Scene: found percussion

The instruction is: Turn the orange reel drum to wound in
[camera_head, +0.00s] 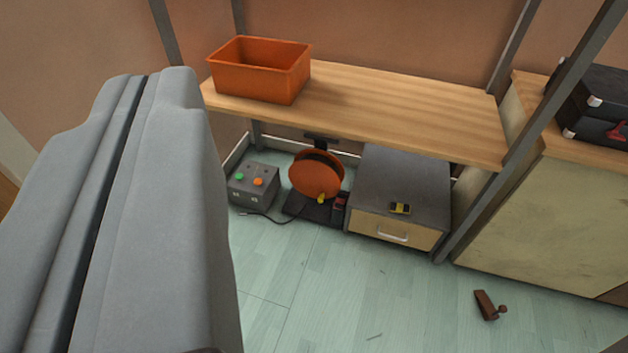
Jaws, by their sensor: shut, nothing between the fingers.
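The orange reel drum (314,175) stands upright on a dark base (312,208) on the floor, under the wooden shelf. A small yellow piece, perhaps its handle, shows at its lower edge (321,199). A black cable (265,217) runs along the floor to its left. My gripper (143,90) is the large grey shape filling the left of the view. It is shut and empty, well apart from the drum. The drum's back is hidden.
An orange bin (260,68) sits on the shelf (400,112) above. A grey control box (253,186) is left of the drum, a drawer cabinet (398,190) right. A shelf post (530,140) stands right of the cabinet. A brown wedge (486,305) lies on otherwise open floor.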

